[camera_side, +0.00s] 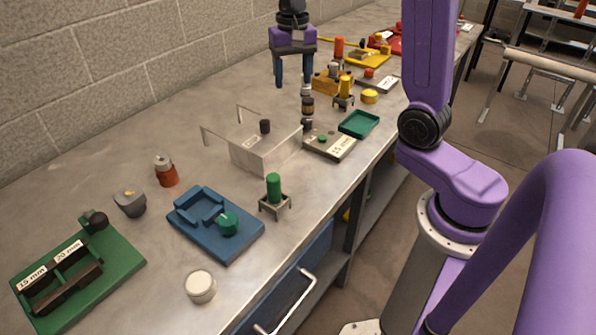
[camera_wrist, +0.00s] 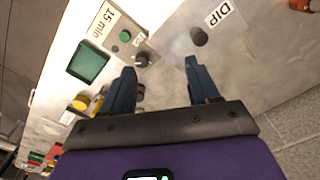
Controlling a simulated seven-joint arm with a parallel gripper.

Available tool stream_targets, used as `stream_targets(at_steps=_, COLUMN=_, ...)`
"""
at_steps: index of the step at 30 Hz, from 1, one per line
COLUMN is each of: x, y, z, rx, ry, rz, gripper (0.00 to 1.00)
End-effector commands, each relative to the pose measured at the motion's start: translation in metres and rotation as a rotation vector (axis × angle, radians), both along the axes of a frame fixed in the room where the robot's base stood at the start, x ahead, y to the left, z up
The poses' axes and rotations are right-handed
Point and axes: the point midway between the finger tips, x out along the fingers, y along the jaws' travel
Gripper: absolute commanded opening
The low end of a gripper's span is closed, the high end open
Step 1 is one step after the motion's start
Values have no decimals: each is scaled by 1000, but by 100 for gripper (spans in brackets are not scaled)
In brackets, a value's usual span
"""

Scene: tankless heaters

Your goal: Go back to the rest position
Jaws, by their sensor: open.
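My gripper (camera_side: 293,84) is in the side view at the upper middle, purple with dark blue fingers pointing down. Its fingers are apart with nothing between them. In the wrist view my gripper (camera_wrist: 160,80) also shows open and empty. A rest position is not marked in either view.
The grey bench (camera_side: 120,165) runs along a block wall. A timer unit (camera_side: 340,149), green tray (camera_side: 372,116), dark-and-orange upright piece (camera_side: 307,106) and yellow block (camera_side: 328,84) are near my gripper. A green cylinder (camera_side: 274,187) and blue fixture (camera_side: 190,222) stand closer to the camera.

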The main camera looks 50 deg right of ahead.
Motion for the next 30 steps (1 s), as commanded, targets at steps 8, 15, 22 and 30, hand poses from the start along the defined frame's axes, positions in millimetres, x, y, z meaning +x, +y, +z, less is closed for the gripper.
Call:
stream_targets(at_steps=8, x=-39, y=55, z=-5, rx=0, ry=-5, rz=361, gripper=60)
stream_targets(at_steps=15, x=-84, y=90, z=-11, rx=0, ry=-11, rz=668, gripper=60)
stream_targets(at_steps=22, x=-135, y=112, z=-18, rx=1, ry=-16, rz=964, gripper=60)
stream_targets(at_steps=30, x=-200, y=122, z=-28, rx=1, ry=-21, rz=1311, gripper=60)
